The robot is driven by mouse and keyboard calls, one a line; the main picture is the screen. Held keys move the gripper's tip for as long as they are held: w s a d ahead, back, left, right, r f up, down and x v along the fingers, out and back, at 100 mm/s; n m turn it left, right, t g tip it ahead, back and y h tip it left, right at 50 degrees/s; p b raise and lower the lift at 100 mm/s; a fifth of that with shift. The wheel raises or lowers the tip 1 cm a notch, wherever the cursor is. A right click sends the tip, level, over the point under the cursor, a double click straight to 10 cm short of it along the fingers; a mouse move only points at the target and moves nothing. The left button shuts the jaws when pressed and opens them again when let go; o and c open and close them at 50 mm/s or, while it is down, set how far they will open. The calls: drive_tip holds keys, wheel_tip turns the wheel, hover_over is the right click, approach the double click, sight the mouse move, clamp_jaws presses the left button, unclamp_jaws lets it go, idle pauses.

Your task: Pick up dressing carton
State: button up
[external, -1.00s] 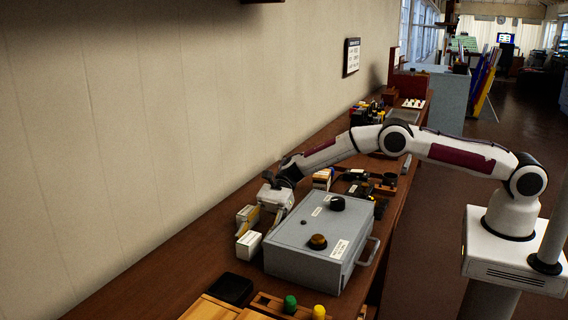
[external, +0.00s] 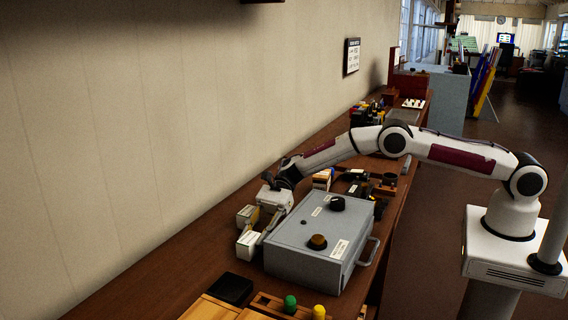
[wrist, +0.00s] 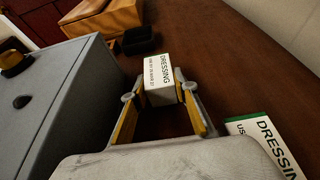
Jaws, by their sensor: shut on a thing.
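A white dressing carton (wrist: 160,78) with dark lettering is between my fingertips in the wrist view. My gripper (wrist: 158,93) is shut on it, with one yellow-lined finger against each side. In the external view the held carton (external: 248,244) is at the end of my gripper (external: 253,234), left of the grey box. I cannot tell whether it touches the counter. A second dressing carton (wrist: 264,144), with a green edge, lies to the right of my gripper in the wrist view. It also shows in the external view (external: 245,215), partly behind my fingers.
A large grey box (external: 315,238) with black and amber knobs stands close to the right of my gripper. A black tray (external: 232,289) and wooden pieces (external: 212,308) are in the foreground. The wall runs along the left. Bare counter (external: 190,265) lies front left.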

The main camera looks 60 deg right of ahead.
drive_tip(key=shift+r, duration=0.1)
drive_tip(key=shift+r, duration=4.9)
drive_tip(key=shift+w+d+r, duration=0.15)
drive_tip(key=shift+d, duration=0.05)
wheel_tip(320, 180, up, 5)
drive_tip(key=m+t, duration=0.1)
drive_tip(key=t, duration=0.1)
hover_over(254, 232)
drive_tip(key=w+d, duration=0.2)
drive_tip(key=d, duration=0.1)
drive_tip(key=w+d+r+m+t+h, duration=0.3)
drive_tip(key=w+d+r+m+t, duration=0.1)
drive_tip(key=w+d+m+t, duration=0.4)
drive_tip(key=w+d+f+m+t+h, duration=0.1)
drive_tip(key=d+f+m+h, duration=0.1)
drive_tip(key=d+f, duration=0.2)
drive_tip(key=w+d+f+m+t+h, duration=0.1)
drive_tip(key=w+d+f+m+h, duration=0.1)
drive_tip(key=d+f, duration=0.3)
drive_tip(key=shift+w+d+m+t+h, duration=0.25)
drive_tip(key=shift+d+h, duration=0.45)
drive_tip(key=shift+d, duration=1.5)
